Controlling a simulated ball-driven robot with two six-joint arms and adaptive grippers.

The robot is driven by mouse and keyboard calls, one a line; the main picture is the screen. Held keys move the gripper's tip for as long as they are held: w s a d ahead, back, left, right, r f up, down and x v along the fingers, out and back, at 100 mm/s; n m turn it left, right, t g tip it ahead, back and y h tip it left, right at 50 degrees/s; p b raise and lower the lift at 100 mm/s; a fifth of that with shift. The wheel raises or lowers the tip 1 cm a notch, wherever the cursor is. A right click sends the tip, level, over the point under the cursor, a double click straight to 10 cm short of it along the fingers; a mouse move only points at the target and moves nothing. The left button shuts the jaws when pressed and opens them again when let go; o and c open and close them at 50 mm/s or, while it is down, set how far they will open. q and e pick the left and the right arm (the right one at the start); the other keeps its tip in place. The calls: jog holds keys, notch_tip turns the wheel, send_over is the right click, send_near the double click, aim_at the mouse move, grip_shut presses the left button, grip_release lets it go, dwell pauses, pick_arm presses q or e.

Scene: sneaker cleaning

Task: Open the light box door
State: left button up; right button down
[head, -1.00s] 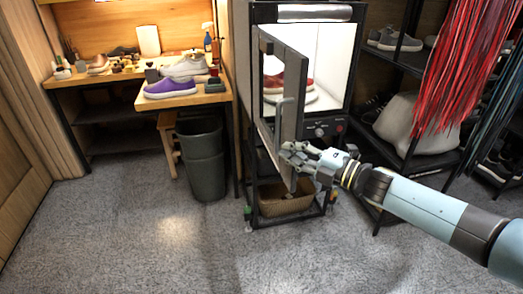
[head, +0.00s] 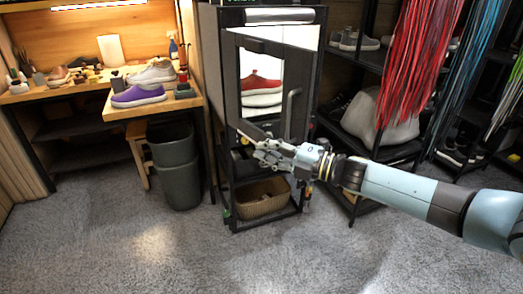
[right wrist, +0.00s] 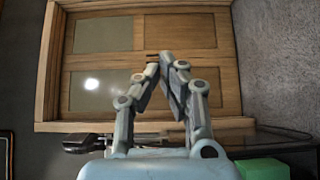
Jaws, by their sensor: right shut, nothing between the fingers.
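The light box (head: 318,60) is a dark-framed cabinet with a bright white inside. Its dark door (head: 291,72) stands partly open at an angle, with a window and a long upright handle (head: 290,115) on its right side. A red sneaker (head: 261,84) shows through the window. My right gripper (head: 257,146) is shut and empty at the door's lower edge, below and left of the handle. I cannot tell whether it touches the door. In the right wrist view its fingertips (right wrist: 160,60) meet. My left gripper is out of view.
A wicker basket (head: 262,198) sits on the cart's low shelf. A dark bin (head: 176,165) and a wooden workbench (head: 140,110) stand to the left. A shoe rack (head: 385,152) and hanging red laces (head: 420,65) are at the right. The floor in front is clear.

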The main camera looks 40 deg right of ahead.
jog(key=w+d+v, duration=0.1)
jog(key=d+v, duration=0.1)
jog(key=v, duration=0.7)
jog(key=w+d+r+m+t+h, duration=0.2)
jog(key=d+r+m+t+h, duration=0.35)
jog(key=m, duration=1.55)
jog(key=s+d+f+m+g+h, duration=0.15)
jog(key=d+m+h, duration=0.25)
jog(key=m, duration=0.8)
jog(key=s+d+m+g+h, duration=0.25)
jog(key=d+m+h, duration=0.2)
jog(key=m, duration=0.75)
jog(key=f+b+x, duration=0.1)
jog(key=b+x, duration=0.2)
jog(key=x, duration=0.7)
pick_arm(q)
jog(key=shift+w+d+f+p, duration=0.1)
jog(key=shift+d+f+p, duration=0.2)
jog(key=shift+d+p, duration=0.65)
pick_arm(e)
jog(key=shift+g, duration=0.45)
jog(key=shift+a+r, duration=0.15)
jog(key=shift+a, duration=2.05)
